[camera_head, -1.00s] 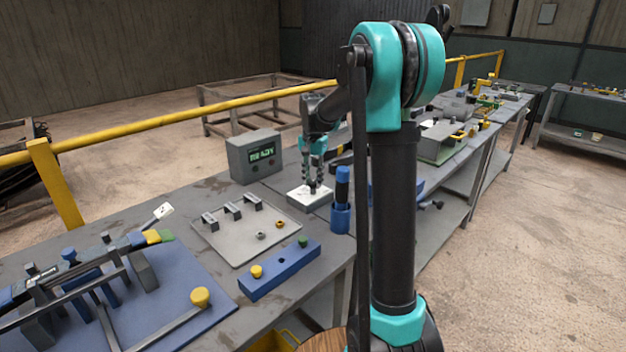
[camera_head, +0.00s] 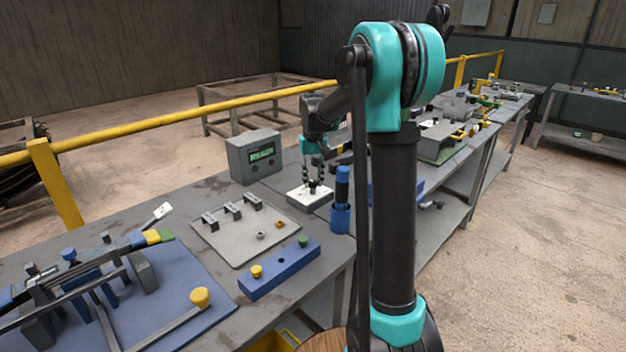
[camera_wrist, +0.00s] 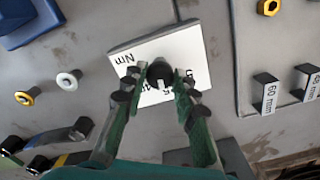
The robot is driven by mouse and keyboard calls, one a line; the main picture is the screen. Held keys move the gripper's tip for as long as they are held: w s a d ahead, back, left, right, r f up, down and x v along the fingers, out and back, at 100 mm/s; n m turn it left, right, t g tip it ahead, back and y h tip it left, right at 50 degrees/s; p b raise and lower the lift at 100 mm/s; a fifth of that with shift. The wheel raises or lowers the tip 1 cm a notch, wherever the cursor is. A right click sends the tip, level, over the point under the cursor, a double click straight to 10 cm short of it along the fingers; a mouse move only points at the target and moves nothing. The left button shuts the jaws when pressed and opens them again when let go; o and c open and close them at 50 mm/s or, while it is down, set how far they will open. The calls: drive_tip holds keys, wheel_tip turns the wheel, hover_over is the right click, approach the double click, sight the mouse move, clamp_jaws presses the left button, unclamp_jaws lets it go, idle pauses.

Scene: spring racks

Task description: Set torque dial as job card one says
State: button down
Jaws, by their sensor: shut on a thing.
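The torque dial is a black knob (camera_wrist: 159,73) with a pale mark, on a white-topped block (camera_wrist: 192,42). The block's printed scale shows "Nm"; my fingers cover some of its figures. In the head view the white-topped block (camera_head: 297,194) stands on the bench. My gripper (camera_wrist: 160,78) reaches down over the block, with a fingertip on either side of the knob, and is shut on it. In the head view my gripper (camera_head: 315,183) is upright over the block. No job card is readable.
A grey box (camera_head: 240,160) with a green display stands behind the dial; its text is too small to read. A blue holder (camera_head: 340,220) with an upright tool is close on the right. A grey tray (camera_head: 228,245) and a blue block (camera_head: 280,272) lie in front.

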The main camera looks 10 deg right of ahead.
sight(314, 182)
drive_tip(key=shift+n, duration=0.5)
drive_tip(key=c, duration=1.2)
unclamp_jaws()
wheel_tip(314, 182, up, 12)
drive_tip(key=shift+d, duration=0.1)
